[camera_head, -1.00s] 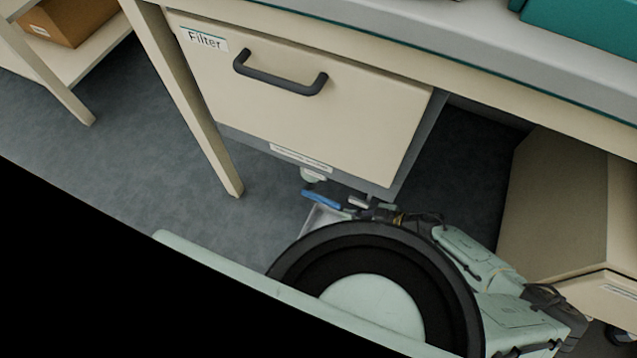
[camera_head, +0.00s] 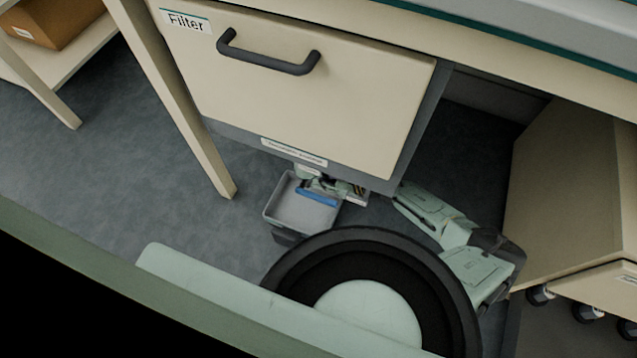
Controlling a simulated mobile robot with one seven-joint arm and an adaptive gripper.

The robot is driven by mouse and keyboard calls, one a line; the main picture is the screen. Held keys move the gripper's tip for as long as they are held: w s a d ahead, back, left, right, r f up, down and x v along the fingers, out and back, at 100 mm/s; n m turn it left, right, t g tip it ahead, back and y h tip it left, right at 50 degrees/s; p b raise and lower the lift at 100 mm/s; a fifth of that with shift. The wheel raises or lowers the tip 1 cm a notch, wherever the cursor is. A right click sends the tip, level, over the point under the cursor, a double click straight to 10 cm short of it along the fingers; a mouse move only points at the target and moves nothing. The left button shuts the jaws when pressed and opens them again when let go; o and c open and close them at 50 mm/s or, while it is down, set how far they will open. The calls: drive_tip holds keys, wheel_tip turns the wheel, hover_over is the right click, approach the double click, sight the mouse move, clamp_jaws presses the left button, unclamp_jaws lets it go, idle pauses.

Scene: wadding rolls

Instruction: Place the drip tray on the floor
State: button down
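The drip tray (camera_head: 292,214) is a shallow light-grey rectangular tray with a raised rim. It appears level below the front edge of the filter cabinet (camera_head: 300,97), over the floor. Something dark shows beneath its near side; I cannot tell whether that is a support or shadow. My gripper (camera_head: 328,190) is at the tray's far right side, close under the cabinet. A blue strip (camera_head: 318,197) crosses the tray's far part; it may belong to the gripper. The fingertips are small and partly hidden, so their grip on the tray is unclear.
The grey floor (camera_head: 130,150) is open left of the table leg (camera_head: 180,110). A cardboard box (camera_head: 50,22) sits on a shelf at upper left.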

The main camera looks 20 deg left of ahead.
drive_tip(key=shift+f, duration=0.3)
drive_tip(key=shift+f, duration=0.1)
drive_tip(key=c, duration=2.3)
unclamp_jaws()
drive_tip(key=shift+f, duration=0.15)
drive_tip(key=o, duration=0.5)
drive_tip(key=shift+r, duration=0.3)
drive_tip(key=p+v, duration=0.3)
drive_tip(key=v, duration=0.9)
drive_tip(key=shift+f, duration=0.1)
